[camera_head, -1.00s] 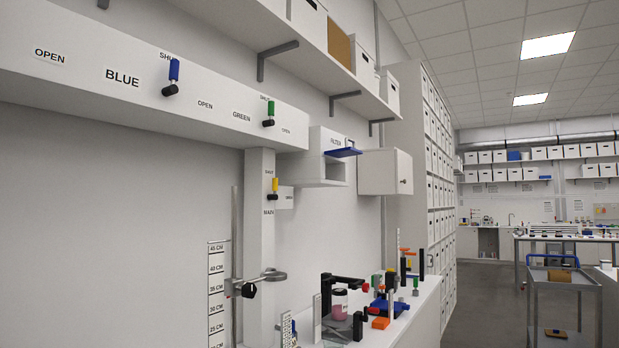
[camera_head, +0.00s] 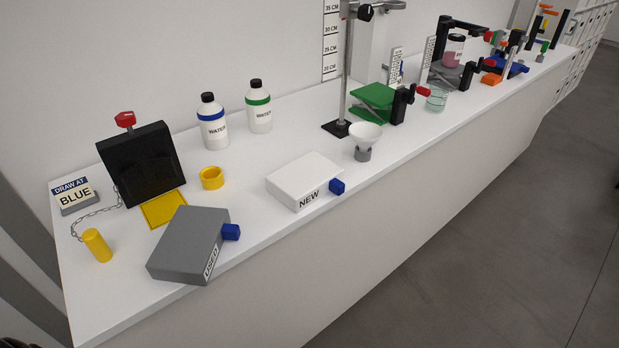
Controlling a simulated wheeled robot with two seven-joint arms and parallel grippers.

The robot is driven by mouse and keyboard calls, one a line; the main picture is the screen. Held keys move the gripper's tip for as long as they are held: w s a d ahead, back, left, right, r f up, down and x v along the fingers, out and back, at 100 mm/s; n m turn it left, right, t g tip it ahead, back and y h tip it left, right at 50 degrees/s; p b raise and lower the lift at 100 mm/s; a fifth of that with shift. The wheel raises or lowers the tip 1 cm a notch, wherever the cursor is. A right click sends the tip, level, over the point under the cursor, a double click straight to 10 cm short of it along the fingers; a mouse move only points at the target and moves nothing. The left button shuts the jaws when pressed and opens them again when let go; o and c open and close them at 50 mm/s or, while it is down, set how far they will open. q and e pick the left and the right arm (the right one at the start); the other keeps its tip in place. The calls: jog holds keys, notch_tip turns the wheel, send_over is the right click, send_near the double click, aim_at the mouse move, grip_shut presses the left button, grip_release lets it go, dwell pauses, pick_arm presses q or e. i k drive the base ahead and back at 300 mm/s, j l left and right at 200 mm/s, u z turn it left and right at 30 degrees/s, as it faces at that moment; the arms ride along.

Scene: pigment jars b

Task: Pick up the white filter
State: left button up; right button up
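I see no loose piece that I can clearly tell is the white filter. A white box labelled NEW (camera_head: 300,178) with a blue knob (camera_head: 337,186) lies shut near the bench's front edge. A grey box labelled USED (camera_head: 185,245), also with a blue knob (camera_head: 231,232), lies to its left; the inside of both is hidden. A white funnel-shaped cup (camera_head: 366,133) sits on a small grey base (camera_head: 362,154) behind and right of the NEW box.
Grey floor (camera_head: 480,260) lies right.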

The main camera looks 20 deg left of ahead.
aim_at(300, 183)
jog(key=u, duration=0.75)
jog(key=i+l+u, duration=0.15)
jog(key=l+u, duration=0.25)
jog(key=l, duration=0.15)
jog(key=i+l+u, duration=0.1)
jog(key=l+u, duration=0.3)
jog(key=l, duration=0.15)
jog(key=l+u, duration=0.35)
jog(key=l, duration=0.25)
